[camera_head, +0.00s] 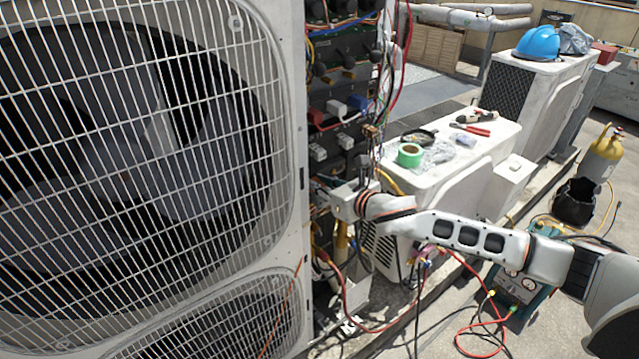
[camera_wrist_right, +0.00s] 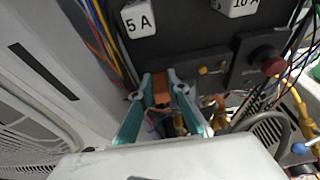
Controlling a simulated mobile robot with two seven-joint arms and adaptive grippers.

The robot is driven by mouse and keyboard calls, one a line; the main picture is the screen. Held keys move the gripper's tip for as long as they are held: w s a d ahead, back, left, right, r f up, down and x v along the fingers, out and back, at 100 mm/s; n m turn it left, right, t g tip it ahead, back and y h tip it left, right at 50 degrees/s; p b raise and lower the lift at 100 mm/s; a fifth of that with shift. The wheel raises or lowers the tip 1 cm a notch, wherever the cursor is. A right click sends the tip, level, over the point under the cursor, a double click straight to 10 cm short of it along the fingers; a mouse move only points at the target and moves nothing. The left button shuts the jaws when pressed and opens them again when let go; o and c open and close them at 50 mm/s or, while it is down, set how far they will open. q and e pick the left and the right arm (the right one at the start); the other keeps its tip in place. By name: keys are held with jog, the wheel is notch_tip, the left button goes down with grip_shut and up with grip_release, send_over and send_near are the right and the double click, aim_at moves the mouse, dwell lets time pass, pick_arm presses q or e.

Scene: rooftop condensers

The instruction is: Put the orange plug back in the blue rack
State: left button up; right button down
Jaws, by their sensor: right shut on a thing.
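My right gripper (camera_wrist_right: 159,84) is shut on the orange plug (camera_wrist_right: 162,90), which shows between the two teal-sided fingertips in the right wrist view. The fingers point at the dark panel of the open electrical cabinet (camera_wrist_right: 190,40). In the head view the right gripper (camera_head: 326,196) reaches in from the right to the cabinet's wired opening, and the plug is hidden there. I cannot make out the blue rack; a small blue part (camera_head: 358,102) sits higher in the cabinet. My left gripper is not in view.
A large fan grille (camera_head: 130,150) fills the left. Loose wires hang around the cabinet opening. A red button (camera_wrist_right: 274,65) and a 5 A label (camera_wrist_right: 138,22) are on the panel. A white condenser (camera_head: 440,185) carrying green tape (camera_head: 410,155) and tools stands behind my right arm.

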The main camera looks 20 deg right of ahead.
jog(key=shift+s, duration=0.15)
dwell(0.3)
jog(key=shift+s+d+p, duration=0.25)
jog(key=shift+s+p, duration=0.25)
jog(key=shift+s, duration=0.1)
jog(key=shift+s, duration=0.1)
jog(key=shift+s+d, duration=0.2)
jog(key=shift+s, duration=0.15)
jog(key=shift+s+p, duration=0.15)
jog(key=shift+p, duration=0.15)
jog(key=shift+s+d, duration=0.15)
jog(key=shift+s, duration=0.2)
jog(key=shift+s+d+p, duration=0.1)
jog(key=shift+s+p, duration=0.15)
jog(key=shift+p, duration=0.05)
jog(key=shift+s+d+p, duration=0.35)
jog(key=shift+s, duration=0.55)
jog(key=shift+s+d+p, duration=0.3)
jog(key=shift+s+p, duration=0.05)
jog(key=shift+s, duration=0.5)
